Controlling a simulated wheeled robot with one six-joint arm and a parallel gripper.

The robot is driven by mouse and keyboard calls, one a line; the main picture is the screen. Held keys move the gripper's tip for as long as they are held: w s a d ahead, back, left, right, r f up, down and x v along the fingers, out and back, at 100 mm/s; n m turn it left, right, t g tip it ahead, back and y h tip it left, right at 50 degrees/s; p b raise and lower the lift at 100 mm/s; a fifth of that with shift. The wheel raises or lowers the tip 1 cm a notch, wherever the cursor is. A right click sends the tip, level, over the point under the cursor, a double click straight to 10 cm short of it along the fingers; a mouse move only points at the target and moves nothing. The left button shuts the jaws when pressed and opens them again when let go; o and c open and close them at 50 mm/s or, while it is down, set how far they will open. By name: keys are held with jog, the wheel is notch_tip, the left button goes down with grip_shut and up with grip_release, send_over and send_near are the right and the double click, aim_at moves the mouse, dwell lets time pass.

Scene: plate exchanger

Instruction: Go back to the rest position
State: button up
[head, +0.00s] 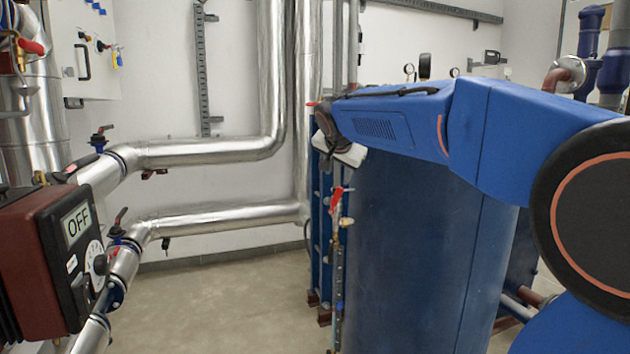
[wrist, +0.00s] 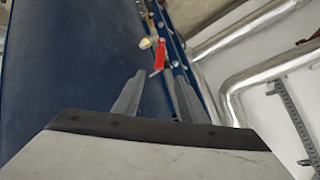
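My gripper (wrist: 154,76) shows in the wrist view with its two grey fingers apart and nothing between them. Beyond the fingertips is a red valve handle (wrist: 160,54), which looks close in the picture; the exact distance cannot be told. In the head view my arm reaches left across the front of the big blue plate exchanger (head: 415,250). Only a white part of my gripper (head: 347,152) shows at the arm's far end; its fingers are hidden there. The red valve handle (head: 337,197) is just below it, on a thin upright pipe.
Silver insulated pipes (head: 215,152) run along the wall at left and centre. A red-brown control box (head: 42,262) reading OFF stands near at left. Pressure gauges (head: 424,67) stand behind my arm. The floor (head: 225,300) between the pipes and the exchanger is clear.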

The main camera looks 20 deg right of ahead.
jog(key=s+a+f+n+g+y, duration=0.1)
jog(key=s+a+f+n, duration=0.1)
jog(key=s+f, duration=0.7)
jog(key=s+a+f+n+g+y, duration=0.1)
jog(key=s+a+f+n, duration=0.2)
jog(key=s+f, duration=0.7)
jog(key=s+a+f+n+g+y, duration=0.2)
jog(key=s+f+n, duration=0.3)
jog(key=s, duration=1.6)
notch_tip(320, 180, down, 5)
jog(key=shift+a+r+n, duration=0.15)
jog(key=shift+a+n, duration=0.15)
jog(key=shift+n, duration=0.1)
